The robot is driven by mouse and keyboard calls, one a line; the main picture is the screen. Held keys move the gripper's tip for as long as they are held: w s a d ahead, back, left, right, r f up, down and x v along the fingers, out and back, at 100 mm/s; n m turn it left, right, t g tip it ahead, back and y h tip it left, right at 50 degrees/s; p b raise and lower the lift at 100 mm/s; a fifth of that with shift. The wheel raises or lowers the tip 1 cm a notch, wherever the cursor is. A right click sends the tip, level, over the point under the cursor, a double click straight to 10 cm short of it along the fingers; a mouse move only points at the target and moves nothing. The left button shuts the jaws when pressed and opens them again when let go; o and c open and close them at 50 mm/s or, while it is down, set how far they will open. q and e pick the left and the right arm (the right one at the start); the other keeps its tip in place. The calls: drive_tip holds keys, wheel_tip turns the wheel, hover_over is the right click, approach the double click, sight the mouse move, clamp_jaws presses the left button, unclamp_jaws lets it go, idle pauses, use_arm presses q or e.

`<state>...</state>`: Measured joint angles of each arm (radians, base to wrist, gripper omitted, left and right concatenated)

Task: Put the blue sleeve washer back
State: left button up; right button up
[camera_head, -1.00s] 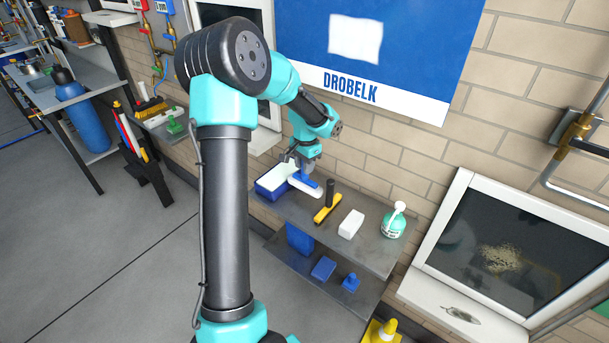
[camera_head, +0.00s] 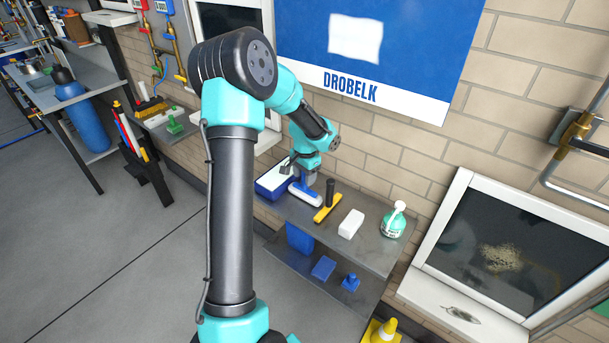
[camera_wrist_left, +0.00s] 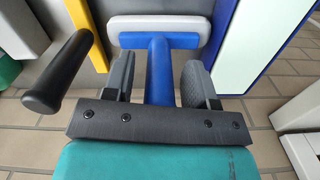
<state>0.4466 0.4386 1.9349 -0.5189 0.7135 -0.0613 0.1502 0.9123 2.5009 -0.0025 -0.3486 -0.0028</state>
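The blue sleeve washer (camera_head: 306,196), a blue T-shaped handle with a white sleeve bar, is on the grey shelf between a blue tub and a yellow tool. In the left wrist view its blue handle (camera_wrist_left: 160,70) points toward my gripper, with the white sleeve (camera_wrist_left: 133,22) beyond. My left gripper (camera_head: 303,174) is at the handle. In the left wrist view its fingers (camera_wrist_left: 160,78) stand on either side of the handle with gaps showing, so it looks open. The right gripper is not in view.
The blue tub (camera_head: 268,191) with a white top stands close on the left. The yellow tool (camera_head: 327,208) with an upright black handle stands close on the right. Further right are a white block (camera_head: 350,223) and a green bottle (camera_head: 393,222). The wall is behind.

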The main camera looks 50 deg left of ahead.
use_arm(q)
drive_tip(key=shift+r, duration=0.15)
drive_tip(key=r, duration=1.2)
drive_tip(key=shift+w, duration=0.25)
